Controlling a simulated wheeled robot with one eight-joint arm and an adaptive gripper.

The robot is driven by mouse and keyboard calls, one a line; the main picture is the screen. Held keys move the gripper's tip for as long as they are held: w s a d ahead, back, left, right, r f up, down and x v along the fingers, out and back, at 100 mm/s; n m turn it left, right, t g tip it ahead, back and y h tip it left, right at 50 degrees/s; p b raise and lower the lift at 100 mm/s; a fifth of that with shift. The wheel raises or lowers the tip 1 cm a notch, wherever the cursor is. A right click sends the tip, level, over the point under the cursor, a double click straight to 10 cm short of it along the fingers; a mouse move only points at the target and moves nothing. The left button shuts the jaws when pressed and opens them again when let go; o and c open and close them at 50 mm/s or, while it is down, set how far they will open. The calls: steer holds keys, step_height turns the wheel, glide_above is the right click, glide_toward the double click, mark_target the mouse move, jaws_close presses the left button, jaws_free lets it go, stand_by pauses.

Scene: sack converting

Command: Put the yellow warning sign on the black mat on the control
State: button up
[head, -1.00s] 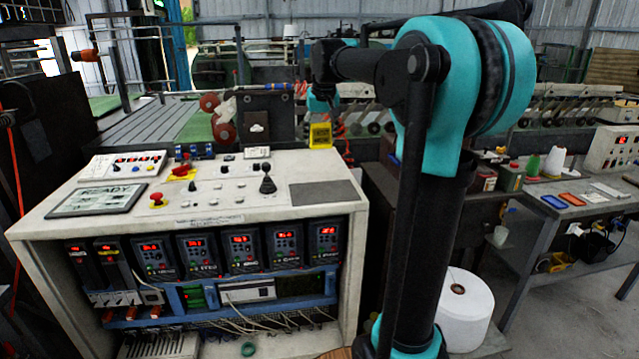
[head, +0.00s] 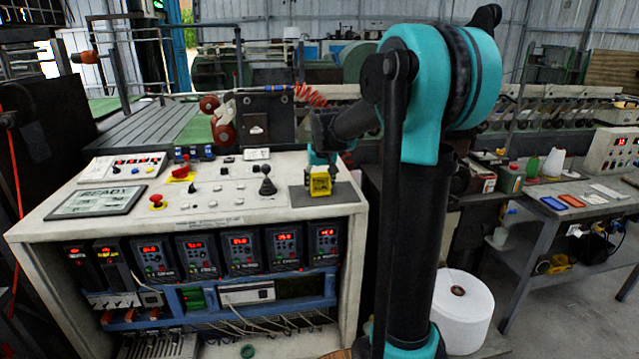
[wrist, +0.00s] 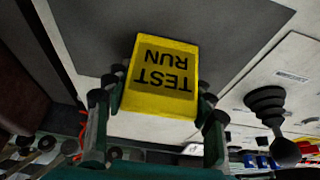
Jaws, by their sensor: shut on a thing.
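The yellow warning sign (head: 320,183) is held upright in my gripper (head: 320,168), over the black mat (head: 345,194) at the right end of the control console. In the wrist view the sign (wrist: 160,78) reads "TEST RUN", and the fingers of my gripper (wrist: 158,112) are closed on its two sides. The dark mat (wrist: 240,30) spreads behind and around the sign there. I cannot tell whether the sign's lower edge touches the mat.
A black joystick (head: 267,186) stands on the console (head: 225,212) just left of the mat; it also shows in the wrist view (wrist: 272,112). Red buttons and a display panel (head: 95,200) are farther left. The console's right edge lies close to the mat.

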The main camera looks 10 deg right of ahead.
steer(key=shift+f, duration=0.15)
steer(key=o, duration=1.2)
steer(key=shift+c, duration=0.2)
steer(key=v, duration=1.2)
steer(key=s+d+f, duration=0.2)
steer(key=s+f, duration=2.4)
steer(key=s, duration=0.2)
steer(key=shift+d+f, duration=0.25)
steer(key=shift+f, duration=0.1)
